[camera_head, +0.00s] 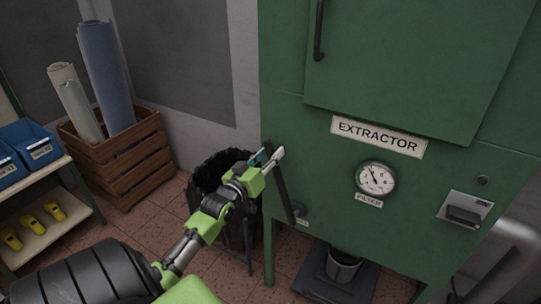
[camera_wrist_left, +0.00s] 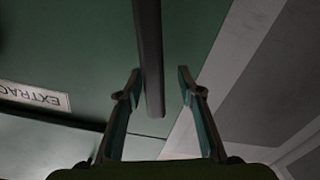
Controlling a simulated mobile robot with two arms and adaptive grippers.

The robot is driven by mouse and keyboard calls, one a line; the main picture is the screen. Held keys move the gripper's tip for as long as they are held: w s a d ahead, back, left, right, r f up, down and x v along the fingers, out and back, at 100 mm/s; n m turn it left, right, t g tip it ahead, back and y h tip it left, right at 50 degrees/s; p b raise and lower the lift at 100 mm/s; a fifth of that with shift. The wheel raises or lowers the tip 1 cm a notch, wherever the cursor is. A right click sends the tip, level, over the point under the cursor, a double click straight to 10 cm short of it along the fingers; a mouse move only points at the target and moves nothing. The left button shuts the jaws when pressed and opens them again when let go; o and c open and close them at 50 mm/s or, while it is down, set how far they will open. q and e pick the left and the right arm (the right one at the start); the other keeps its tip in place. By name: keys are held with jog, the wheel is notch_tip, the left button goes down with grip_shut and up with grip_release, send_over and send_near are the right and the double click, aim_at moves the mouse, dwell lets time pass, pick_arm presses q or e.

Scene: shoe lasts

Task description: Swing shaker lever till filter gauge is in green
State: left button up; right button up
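The green extractor cabinet (camera_head: 290,120) fills the right of the head view. Its round filter gauge (camera_head: 376,179) has a thin needle pointing up and left; I cannot make out a green zone. The dark shaker lever (camera_head: 282,190) stands nearly upright at the cabinet's left side, its lower end near a small pivot. In the left wrist view the lever (camera_wrist_left: 149,50) reaches in between the fingers of my left gripper (camera_wrist_left: 158,76). These fingers are open, with a clear gap on the lever's right. My left gripper also shows in the head view (camera_head: 271,155). My right gripper is out of view.
A black bin (camera_head: 205,180) stands behind my left arm. A wooden crate (camera_head: 120,165) with rolls is at the back left, beside a shelf (camera_head: 55,232) with blue bins and yellow objects. A dark bucket (camera_head: 343,266) stands under the cabinet. A latch (camera_head: 464,214) is on the cabinet's right.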

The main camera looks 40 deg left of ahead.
pick_arm(q)
jog(key=shift+d, duration=0.1)
jog(key=shift+s+d, duration=0.1)
jog(key=shift+s, duration=0.1)
jog(key=v, duration=1.1)
jog(key=shift+s, duration=0.3)
